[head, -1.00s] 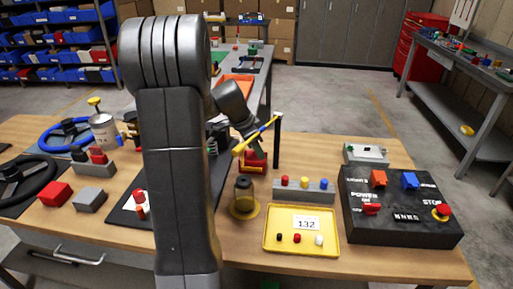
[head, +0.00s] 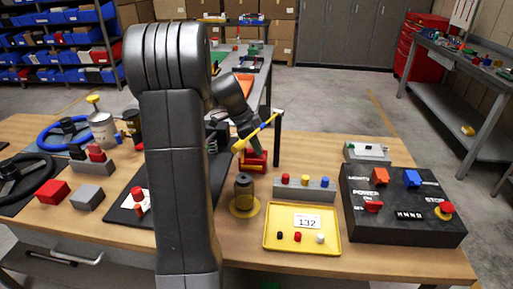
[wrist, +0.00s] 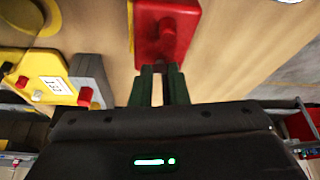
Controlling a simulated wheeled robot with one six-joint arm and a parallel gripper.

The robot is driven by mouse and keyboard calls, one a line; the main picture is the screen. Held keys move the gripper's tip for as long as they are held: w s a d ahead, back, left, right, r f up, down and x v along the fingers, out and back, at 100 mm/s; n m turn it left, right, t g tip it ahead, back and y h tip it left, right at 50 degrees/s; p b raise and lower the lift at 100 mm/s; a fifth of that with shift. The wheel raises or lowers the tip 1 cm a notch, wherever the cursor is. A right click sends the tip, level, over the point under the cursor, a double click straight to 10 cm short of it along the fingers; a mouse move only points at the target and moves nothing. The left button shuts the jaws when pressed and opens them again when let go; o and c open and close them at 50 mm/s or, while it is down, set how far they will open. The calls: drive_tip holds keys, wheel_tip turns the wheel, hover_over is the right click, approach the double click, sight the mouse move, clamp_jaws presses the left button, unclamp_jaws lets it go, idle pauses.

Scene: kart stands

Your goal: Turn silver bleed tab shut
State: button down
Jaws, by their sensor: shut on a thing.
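In the wrist view, my gripper (wrist: 160,72) has its two dark green fingers close together at the near edge of a red block (wrist: 165,30) with a round red knob. A narrow pale strip shows between the fingers. It is apparently the silver bleed tab, but the fingers hide most of it and its angle cannot be told. In the head view, the red block (head: 256,160) sits on the bench, with my gripper (head: 254,148) down at it and partly hidden.
A yellow tray (head: 272,242), a grey strip with coloured buttons (head: 312,191) and a black control box (head: 400,228) stand right of my arm. A dark jar (head: 243,190) stands in front of the red block. A black post (head: 277,140) rises close beside my gripper.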

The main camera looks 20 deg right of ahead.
drive_tip(key=shift+w+m+g, duration=0.15)
drive_tip(key=shift+m+g, duration=0.15)
drive_tip(key=shift+m, duration=0.8)
drive_tip(key=c, duration=1.4)
unclamp_jaws()
drive_tip(key=v, duration=1.3)
drive_tip(key=shift+w+r, duration=0.2)
drive_tip(key=shift+r, duration=0.25)
drive_tip(key=shift+d, duration=0.1)
drive_tip(key=x, duration=1.4)
drive_tip(key=shift+s+a, duration=0.15)
drive_tip(key=shift+a, duration=0.1)
